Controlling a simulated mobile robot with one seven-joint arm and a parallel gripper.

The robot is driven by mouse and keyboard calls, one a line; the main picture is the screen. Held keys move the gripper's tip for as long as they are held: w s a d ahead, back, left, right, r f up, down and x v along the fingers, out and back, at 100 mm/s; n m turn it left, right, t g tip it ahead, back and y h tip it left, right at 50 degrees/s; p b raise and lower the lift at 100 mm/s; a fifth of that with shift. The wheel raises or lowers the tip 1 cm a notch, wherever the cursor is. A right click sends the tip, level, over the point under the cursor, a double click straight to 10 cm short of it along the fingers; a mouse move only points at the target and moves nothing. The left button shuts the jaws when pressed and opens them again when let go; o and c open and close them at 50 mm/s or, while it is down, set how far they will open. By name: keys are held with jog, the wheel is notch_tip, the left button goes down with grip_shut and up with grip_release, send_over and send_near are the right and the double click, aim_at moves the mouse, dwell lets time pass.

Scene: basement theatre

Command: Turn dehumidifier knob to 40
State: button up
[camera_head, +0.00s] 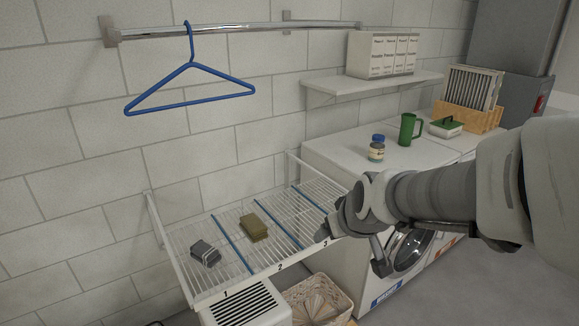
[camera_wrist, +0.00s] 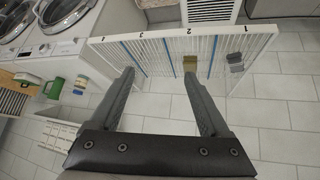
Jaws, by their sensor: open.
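The dehumidifier (camera_head: 246,305), a white box with a dark slatted grille, stands below the wire rack and is cut off by the bottom edge of the head view. Its grille (camera_wrist: 210,10) also shows at the top of the wrist view. I cannot see a knob or any dial numbers in either view. My gripper (camera_wrist: 158,72) is open and empty, its two dark fingers spread apart. In the head view my arm reaches in from the right, with the gripper near the rack's right end, above and to the right of the dehumidifier.
The wire rack (camera_head: 190,262) holds a grey block (camera_head: 205,253) and an olive block (camera_head: 254,227). A wicker basket (camera_head: 318,298) stands right of the dehumidifier. White washing machines (camera_head: 345,160) carry a jar (camera_head: 376,150) and green mug (camera_head: 409,130). A blue hanger (camera_head: 190,103) hangs from a rail.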

jog(key=w+a+f+n+t+h+b, duration=0.1)
jog(key=w+f+n+b, duration=0.1)
jog(key=w+f, duration=0.5)
jog(key=w+a+f+n+t+b, duration=0.1)
jog(key=w+f+b, duration=0.15)
jog(key=f, duration=0.85)
jog(key=w+a+f+n+t+h+b, duration=0.1)
jog(key=w+a+f+n+b, duration=0.1)
jog(key=w+f, duration=0.55)
notch_tip(320, 180, down, 20)
jog(key=s+r+n+t+b, duration=0.1)
jog(key=s+n+t+b, duration=0.15)
jog(key=n+b, duration=0.3)
jog(key=s+f+n+t+y+b, duration=0.4)
jog(key=s+f+n+y, duration=0.5)
jog(key=s+f+n, duration=0.9)
jog(key=w+a+f+m+b, duration=0.1)
jog(key=w+a+b, duration=0.2)
jog(key=w, duration=0.5)
jog(key=w+a+f+m+g+b, duration=0.1)
jog(key=w+a+b, duration=0.2)
jog(key=w, duration=0.6)
jog(key=shift+w+a+b, duration=0.15)
jog(key=shift+a+b, duration=0.25)
jog(key=shift+a, duration=0.65)
jog(key=shift+f, duration=0.1)
grip_shut()
